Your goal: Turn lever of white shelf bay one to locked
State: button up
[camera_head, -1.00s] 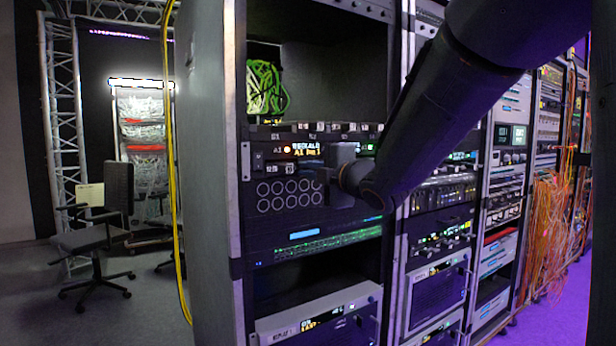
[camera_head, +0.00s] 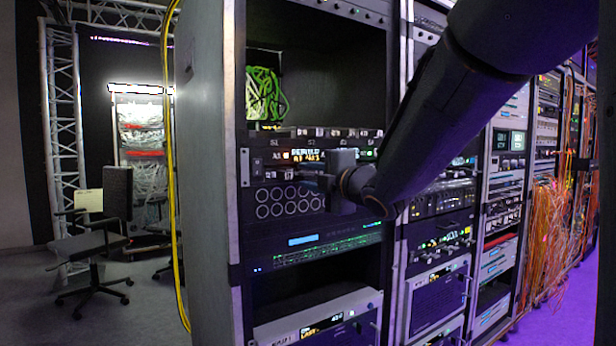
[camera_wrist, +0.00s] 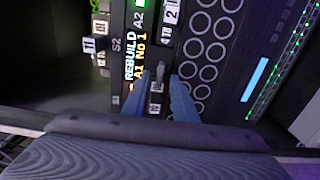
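A dark rack panel (camera_head: 262,147) has an orange display (camera_head: 310,155); in the wrist view the display (camera_wrist: 135,62) reads "REBUILD A1 No 1". Small white numbered labels sit around it, such as one label (camera_wrist: 171,12) at the top. A small grey lever-like part (camera_wrist: 160,73) shows beside the display, but I cannot tell its setting. My gripper (camera_wrist: 165,92) has two bluish fingers, apart, one on each side of the strip below this part. I cannot tell if they touch it. In the head view my gripper (camera_head: 326,184) is in front of the panel and hides part of it.
Round black ports (camera_wrist: 203,58) lie right of the fingers in the wrist view. Below the panel is a unit with a blue screen (camera_head: 303,240). A yellow cable (camera_head: 172,150) hangs along the rack's left side. An office chair (camera_head: 92,245) stands on open floor at left.

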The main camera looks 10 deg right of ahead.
jog(key=v, duration=0.7)
jog(key=shift+d, duration=0.1)
jog(key=s+d+f+m+g+h+p, duration=0.2)
jog(key=s+f+m+g+h+p, duration=0.15)
jog(key=f+m, duration=0.45)
jog(key=s+d+f+m+g+h+p, duration=0.25)
jog(key=s+f+m+g, duration=0.3)
jog(key=f, duration=0.55)
jog(key=s+a+f+m+g+p, duration=0.2)
jog(key=s+a+f+m+g, duration=0.1)
jog(key=s, duration=0.6)
jog(key=s+a+f+m+g+p, duration=0.1)
jog(key=s+a+f+m+g, duration=0.2)
jog(key=s, duration=0.7)
notch_tip(320, 180, down, 2)
jog(key=shift+a+f+m+g+p, duration=0.15)
jog(key=shift+a+m+g+p, duration=0.2)
jog(key=shift+m+g, duration=0.85)
